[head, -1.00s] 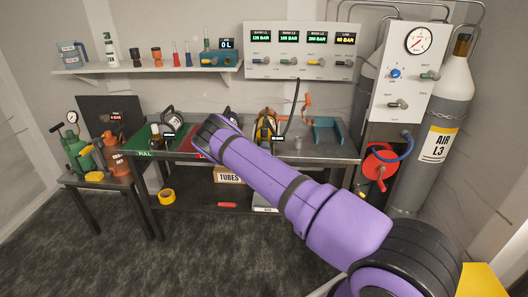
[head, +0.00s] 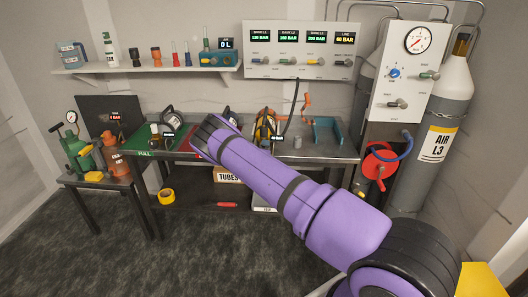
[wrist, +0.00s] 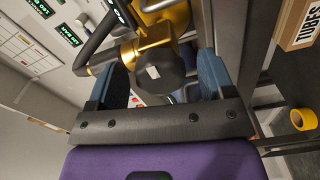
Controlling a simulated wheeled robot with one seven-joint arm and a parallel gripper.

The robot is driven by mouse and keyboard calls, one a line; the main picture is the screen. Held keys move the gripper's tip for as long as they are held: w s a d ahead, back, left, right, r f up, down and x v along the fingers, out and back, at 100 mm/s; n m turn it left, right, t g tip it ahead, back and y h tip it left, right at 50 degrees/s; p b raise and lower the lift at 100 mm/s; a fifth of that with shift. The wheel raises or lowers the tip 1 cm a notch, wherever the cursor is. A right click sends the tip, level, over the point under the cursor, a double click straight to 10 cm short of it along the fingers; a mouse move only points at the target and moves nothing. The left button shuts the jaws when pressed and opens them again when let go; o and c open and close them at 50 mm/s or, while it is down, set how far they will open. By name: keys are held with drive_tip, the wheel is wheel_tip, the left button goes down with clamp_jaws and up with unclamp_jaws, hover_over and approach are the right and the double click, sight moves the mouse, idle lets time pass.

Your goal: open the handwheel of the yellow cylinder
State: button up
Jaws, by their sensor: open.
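The yellow cylinder (head: 263,126) lies on the bench in the head view, partly behind other gear. In the wrist view its yellow body (wrist: 168,16) and brass-coloured valve (wrist: 150,40) show at the top. The handwheel (wrist: 158,74), a dark faceted knob with a small white mark, faces the wrist camera. My gripper (wrist: 164,80) is open, with one blue finger on each side of the handwheel. There are gaps between the fingers and the knob. In the head view the fingertips cannot be made out beyond the dark end of my purple arm.
The bench (head: 335,152) carries other cylinders, a green mat (head: 140,141) and a blue bracket (head: 328,130). A gauge panel (head: 403,70) and a tall grey AIR L3 cylinder (head: 438,120) stand at right. A TUBES box (wrist: 298,25) and yellow tape roll (wrist: 303,118) are below.

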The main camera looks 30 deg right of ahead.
drive_tip(key=v, duration=1)
drive_tip(key=shift+s+a, duration=0.1)
drive_tip(key=shift+a, duration=0.05)
drive_tip(key=s+a+r+m+g+y, duration=0.1)
drive_tip(key=a+r+m+g+y, duration=0.2)
drive_tip(key=r, duration=0.5)
drive_tip(key=s+a+r+m+g, duration=0.15)
drive_tip(key=r+m, duration=0.25)
drive_tip(key=r, duration=0.4)
drive_tip(key=s+a+r+m+g+y, duration=0.1)
drive_tip(key=s+a+r+y, duration=0.3)
drive_tip(key=r, duration=0.5)
drive_tip(key=s+a+r+m+g+y, duration=0.1)
drive_tip(key=s+a+r+y, duration=0.1)
drive_tip(key=s+r, duration=0.5)
drive_tip(key=s+a+r+g+y, duration=0.2)
drive_tip(key=s+a+r, duration=0.2)
drive_tip(key=s+r, duration=0.95)
drive_tip(key=s+a+g+h, duration=0.1)
drive_tip(key=s, duration=2)
drive_tip(key=shift+s+a+r, duration=0.2)
drive_tip(key=shift+s+a, duration=0.05)
drive_tip(key=shift+a, duration=0.05)
